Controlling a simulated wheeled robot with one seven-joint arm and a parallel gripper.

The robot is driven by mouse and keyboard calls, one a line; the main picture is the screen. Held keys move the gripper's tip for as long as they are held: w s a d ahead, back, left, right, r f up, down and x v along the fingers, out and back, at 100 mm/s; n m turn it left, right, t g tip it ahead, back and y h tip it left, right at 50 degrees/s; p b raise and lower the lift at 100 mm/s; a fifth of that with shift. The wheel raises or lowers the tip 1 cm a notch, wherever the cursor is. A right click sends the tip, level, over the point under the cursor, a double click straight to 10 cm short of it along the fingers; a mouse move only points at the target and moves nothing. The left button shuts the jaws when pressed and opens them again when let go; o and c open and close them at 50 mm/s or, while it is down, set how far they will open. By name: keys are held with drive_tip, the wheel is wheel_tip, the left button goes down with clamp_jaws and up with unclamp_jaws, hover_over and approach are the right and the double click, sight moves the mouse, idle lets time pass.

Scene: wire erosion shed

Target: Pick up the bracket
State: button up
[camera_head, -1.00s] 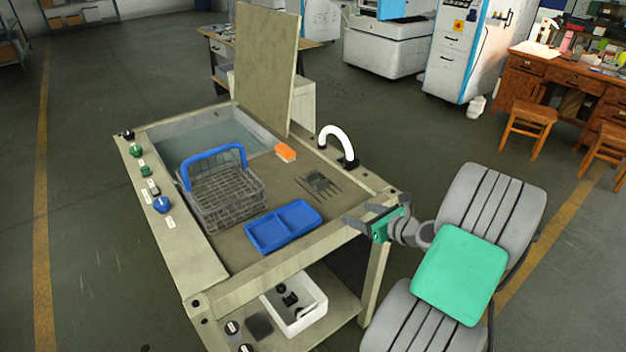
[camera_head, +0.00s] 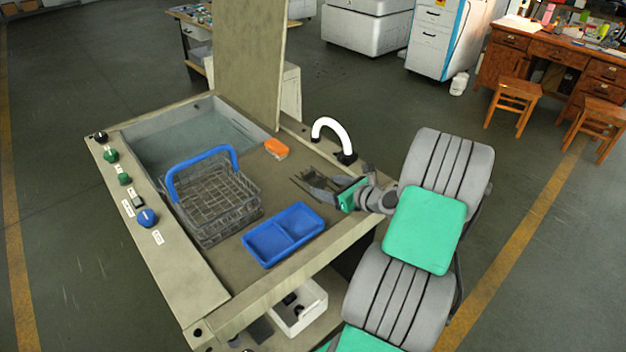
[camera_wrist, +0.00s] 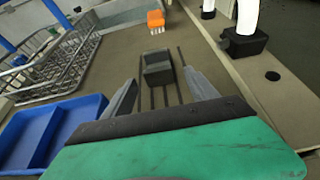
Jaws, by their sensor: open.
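A dark grey, blocky piece that looks like the bracket (camera_wrist: 157,70) sits on the brown worktop over dark parallel slots. In the wrist view it lies ahead of my gripper (camera_wrist: 160,88), roughly between the lines of the two fingers. The fingers are spread apart with nothing between them that I can see gripped. In the head view my gripper (camera_head: 316,186) is low over the right part of the worktop and largely hides the bracket. Whether the fingers touch it I cannot tell.
A blue two-compartment tray (camera_head: 284,236) and a wire basket (camera_head: 213,205) with a blue handle lie left of my gripper. An orange brush (camera_head: 276,148) lies behind.

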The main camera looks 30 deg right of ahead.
sight(322, 183)
drive_tip(key=x, duration=0.3)
drive_tip(key=shift+w+a+r, duration=0.15)
drive_tip(key=shift+a+r, duration=0.05)
drive_tip(key=shift+r, duration=0.05)
drive_tip(key=shift+w+f, duration=0.2)
drive_tip(key=shift+w, duration=0.15)
drive_tip(key=shift+c, duration=0.6)
clamp_jaws()
drive_tip(key=shift+r, duration=0.1)
